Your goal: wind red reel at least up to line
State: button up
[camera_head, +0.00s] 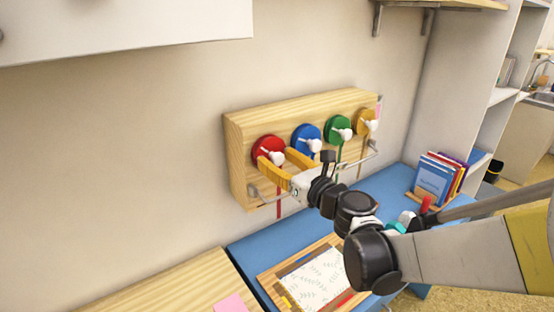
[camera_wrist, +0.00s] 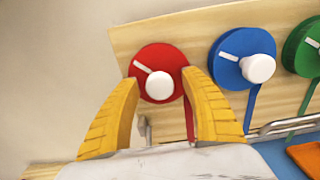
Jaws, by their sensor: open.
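The red reel (camera_head: 268,150) is a red disc with a white knob, at the left end of a wooden wall board. A red ribbon (camera_head: 279,208) hangs down from it. In the wrist view the red reel (camera_wrist: 141,61) shows a white mark at its upper left, and its white knob (camera_wrist: 159,85) sits between the fingertips. My gripper (camera_head: 276,156) has yellow fingers and is open around the knob, one finger on each side; it also shows in the wrist view (camera_wrist: 165,82). I cannot tell whether the fingers touch the knob. I cannot make out a line.
Blue (camera_head: 304,134), green (camera_head: 337,128) and yellow (camera_head: 362,118) reels sit to the right on the wooden board (camera_head: 240,165). A metal rail (camera_head: 350,164) runs along its lower front. Below are a blue desk (camera_head: 245,246), a framed sheet (camera_head: 315,280) and books (camera_head: 436,180). A white cabinet hangs upper left.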

jog(key=shift+c, duration=0.5)
grip_shut()
